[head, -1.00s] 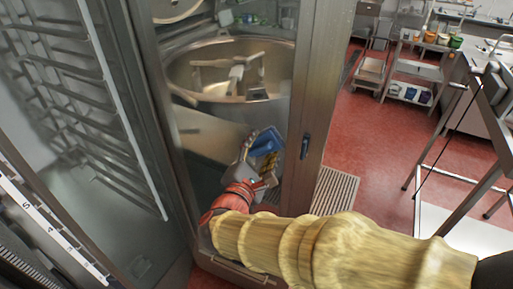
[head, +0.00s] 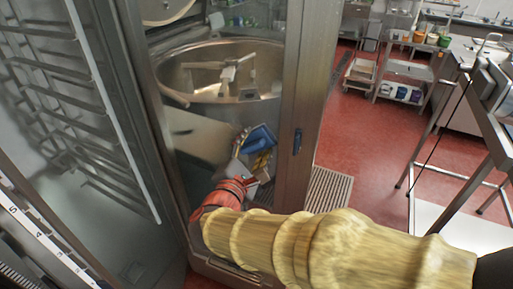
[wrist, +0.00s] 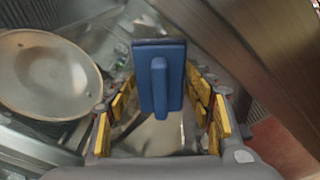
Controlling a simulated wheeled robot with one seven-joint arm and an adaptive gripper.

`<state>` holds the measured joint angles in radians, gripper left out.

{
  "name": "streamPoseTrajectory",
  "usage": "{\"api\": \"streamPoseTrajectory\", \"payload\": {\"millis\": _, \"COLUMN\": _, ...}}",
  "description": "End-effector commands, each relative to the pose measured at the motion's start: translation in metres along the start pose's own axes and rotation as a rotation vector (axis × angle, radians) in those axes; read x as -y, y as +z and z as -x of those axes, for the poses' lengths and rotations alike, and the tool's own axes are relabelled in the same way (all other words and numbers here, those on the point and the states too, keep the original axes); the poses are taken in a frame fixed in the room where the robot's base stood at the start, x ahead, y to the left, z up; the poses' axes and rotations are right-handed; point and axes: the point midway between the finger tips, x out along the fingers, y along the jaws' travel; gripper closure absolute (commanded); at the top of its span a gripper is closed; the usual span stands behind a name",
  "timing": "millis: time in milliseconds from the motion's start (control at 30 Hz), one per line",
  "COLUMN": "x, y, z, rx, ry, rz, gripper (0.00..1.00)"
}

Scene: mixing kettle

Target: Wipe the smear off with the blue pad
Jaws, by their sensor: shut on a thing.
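The blue pad (wrist: 174,75) is in my gripper (wrist: 160,105), its ridge handle between the yellow-padded fingers in the wrist view. In the head view the pad (head: 258,139) shows at the tip of my gripper (head: 252,163), in front of a glass door panel. My gripper is shut on the pad. The smear cannot be made out in either view.
Behind the glass is a large steel kettle (head: 165,85) with a mixing arm. A wire rack (head: 75,110) stands left.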

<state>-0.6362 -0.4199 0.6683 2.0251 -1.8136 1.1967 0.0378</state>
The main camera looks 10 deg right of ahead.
Motion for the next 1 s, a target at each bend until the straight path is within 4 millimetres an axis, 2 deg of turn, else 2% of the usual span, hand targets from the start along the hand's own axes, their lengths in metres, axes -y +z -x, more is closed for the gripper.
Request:
{"api": "streamPoseTrajectory", "payload": {"millis": 633, "x": -0.029, "y": -0.033, "z": -0.002, "rx": -0.009, "ry": 0.008, "rz": 0.001, "gripper": 0.88}}
{"api": "streamPoseTrajectory", "payload": {"millis": 1000, "x": -0.039, "y": -0.044, "z": -0.002, "rx": -0.009, "ry": 0.008, "rz": 0.001, "gripper": 0.88}}
